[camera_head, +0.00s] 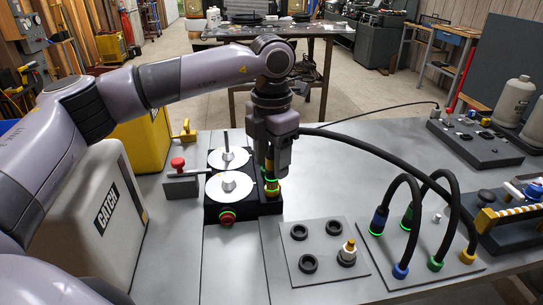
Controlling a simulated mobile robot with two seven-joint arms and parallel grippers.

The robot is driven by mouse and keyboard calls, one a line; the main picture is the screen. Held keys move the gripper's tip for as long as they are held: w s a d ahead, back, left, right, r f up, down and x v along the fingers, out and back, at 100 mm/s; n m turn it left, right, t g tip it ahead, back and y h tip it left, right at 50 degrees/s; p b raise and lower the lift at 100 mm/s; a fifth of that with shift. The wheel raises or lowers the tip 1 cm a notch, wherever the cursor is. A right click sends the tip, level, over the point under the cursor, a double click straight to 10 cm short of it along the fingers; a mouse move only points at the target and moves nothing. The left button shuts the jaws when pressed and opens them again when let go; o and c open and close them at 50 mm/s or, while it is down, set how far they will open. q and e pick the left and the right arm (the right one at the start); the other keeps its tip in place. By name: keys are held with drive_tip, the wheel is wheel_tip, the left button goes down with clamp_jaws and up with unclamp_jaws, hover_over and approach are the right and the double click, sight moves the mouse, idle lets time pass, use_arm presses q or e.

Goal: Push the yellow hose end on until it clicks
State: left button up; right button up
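My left gripper (270,172) points straight down over the right side of a black block (243,208) and appears shut on the yellow hose end (272,188). The hose end shows as a yellow band with green glowing rings, just below the fingers. Its black hose (375,148) leaves the gripper to the right and arcs down to a yellow collar (468,257) on a grey plate. The hose end is upright at the block's port; I cannot tell how deep it sits. My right gripper is not in view.
Blue-based (400,270) and green-based (435,263) hoses arch up from the plate. A grey plate with black rings (308,264) lies in front. Two silver discs (229,185) and a red knob (227,217) are on the block. A beige can (90,215) stands left.

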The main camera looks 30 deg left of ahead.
sight(271, 153)
use_arm(q)
drive_tip(key=shift+r, duration=0.1)
drive_tip(key=shift+r, duration=3.5)
